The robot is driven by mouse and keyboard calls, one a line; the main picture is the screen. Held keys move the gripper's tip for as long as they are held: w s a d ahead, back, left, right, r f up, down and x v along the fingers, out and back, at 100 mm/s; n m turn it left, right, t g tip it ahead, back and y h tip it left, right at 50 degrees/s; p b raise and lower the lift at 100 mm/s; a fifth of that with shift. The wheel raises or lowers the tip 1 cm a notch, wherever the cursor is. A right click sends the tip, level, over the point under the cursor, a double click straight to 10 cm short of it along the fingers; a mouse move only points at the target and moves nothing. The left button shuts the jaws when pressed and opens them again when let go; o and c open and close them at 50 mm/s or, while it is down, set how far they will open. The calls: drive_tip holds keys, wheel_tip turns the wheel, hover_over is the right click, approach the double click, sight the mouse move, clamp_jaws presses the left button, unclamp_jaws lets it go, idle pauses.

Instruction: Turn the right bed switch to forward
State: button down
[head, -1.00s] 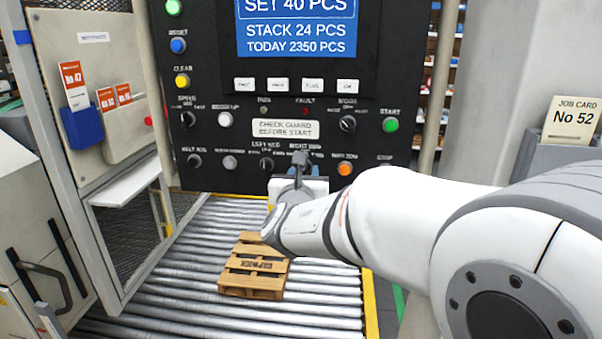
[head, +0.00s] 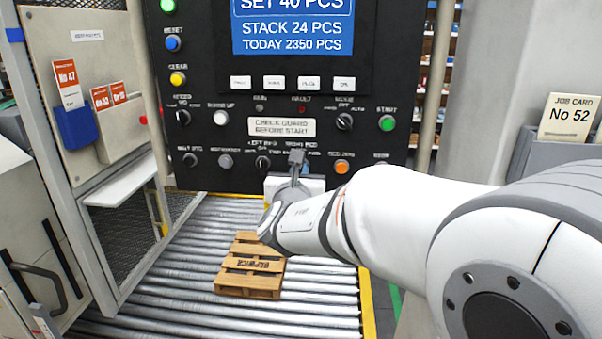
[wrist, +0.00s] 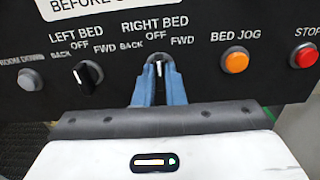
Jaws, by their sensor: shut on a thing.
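The right bed switch (wrist: 158,72) is a black knob with a white pointer line in the wrist view, below the labels BACK, OFF and FWD. Its pointer stands about upright, towards OFF. My gripper (wrist: 159,92) has its two blue-grey fingers on either side of the knob and is shut on it. In the head view my gripper (head: 296,160) is at the lower edge of the black panel (head: 215,100), and it hides the right bed knob there.
The left bed switch (wrist: 88,74) is just left of my fingers. The orange bed jog button (wrist: 235,61) and the red stop button (wrist: 304,56) are to the right. A wooden pallet (head: 250,270) lies on the rollers below.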

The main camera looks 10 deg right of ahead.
drive_tip(key=shift+d+f, duration=0.1)
drive_tip(key=shift+f, duration=0.05)
drive_tip(key=m+b, duration=0.8)
drive_tip(key=b, duration=0.6)
drive_tip(key=shift+d+f+m+b, duration=0.1)
drive_tip(key=shift+f+m+b, duration=0.05)
drive_tip(key=shift+m+b, duration=0.25)
drive_tip(key=c, duration=1.5)
unclamp_jaws()
drive_tip(key=shift+s+r, duration=0.15)
drive_tip(key=shift+r, duration=0.05)
